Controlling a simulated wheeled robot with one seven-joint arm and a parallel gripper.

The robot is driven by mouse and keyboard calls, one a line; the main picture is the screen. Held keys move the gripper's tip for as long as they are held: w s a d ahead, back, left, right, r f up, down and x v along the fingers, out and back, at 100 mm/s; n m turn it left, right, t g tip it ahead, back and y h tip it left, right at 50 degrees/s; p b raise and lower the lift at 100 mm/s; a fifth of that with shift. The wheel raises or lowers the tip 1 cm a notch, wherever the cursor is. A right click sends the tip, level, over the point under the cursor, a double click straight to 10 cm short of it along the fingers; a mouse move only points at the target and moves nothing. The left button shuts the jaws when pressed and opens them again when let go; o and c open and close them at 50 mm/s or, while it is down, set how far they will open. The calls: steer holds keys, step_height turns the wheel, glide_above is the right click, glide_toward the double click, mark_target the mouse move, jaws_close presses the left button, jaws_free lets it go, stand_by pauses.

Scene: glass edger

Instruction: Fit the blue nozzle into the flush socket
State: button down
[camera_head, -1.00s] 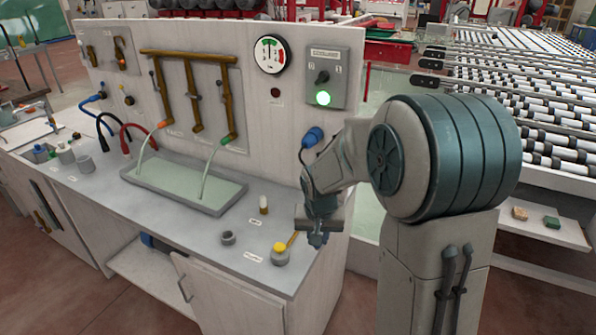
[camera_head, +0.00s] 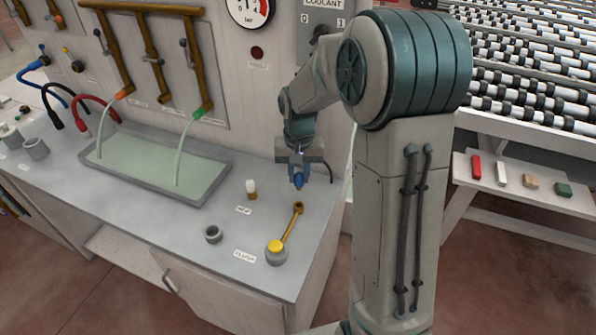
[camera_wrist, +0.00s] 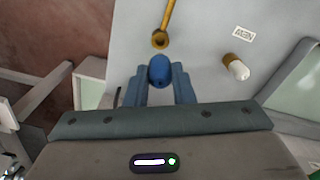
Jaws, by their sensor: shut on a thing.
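The blue nozzle (camera_head: 298,183) hangs in my gripper (camera_head: 298,168), above the counter near its right end. In the wrist view, the two blue fingers of my gripper (camera_wrist: 161,86) hold the nozzle (camera_wrist: 160,71) between them, with its rounded end showing. A small grey ring-shaped socket (camera_head: 213,234) stands on the counter beside a label that seems to read FLUSH (camera_head: 245,256). It looks open at the top and is well apart from the nozzle, to the left and nearer the front edge. It is not seen in the wrist view.
A white-tipped brown piece (camera_head: 251,188) stands by another label. A shallow tray (camera_head: 105,170) takes up the counter's back. The panel rises behind.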

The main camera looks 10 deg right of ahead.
mark_target(299, 190)
steer(key=shift+r, duration=0.15)
steer(key=shift+r, duration=0.2)
steer(key=shift+f+b, duration=2.2)
steer(key=shift+f, duration=0.95)
steer(key=shift+f+b, duration=1.4)
steer(key=shift+f, duration=0.2)
steer(key=c, duration=1.2)
jaws_free()
steer(key=shift+r, duration=0.1)
steer(key=shift+o, duration=0.2)
steer(key=shift+r, duration=0.1)
step_height(299, 190, up, 14)
steer(key=shift+f, duration=0.2)
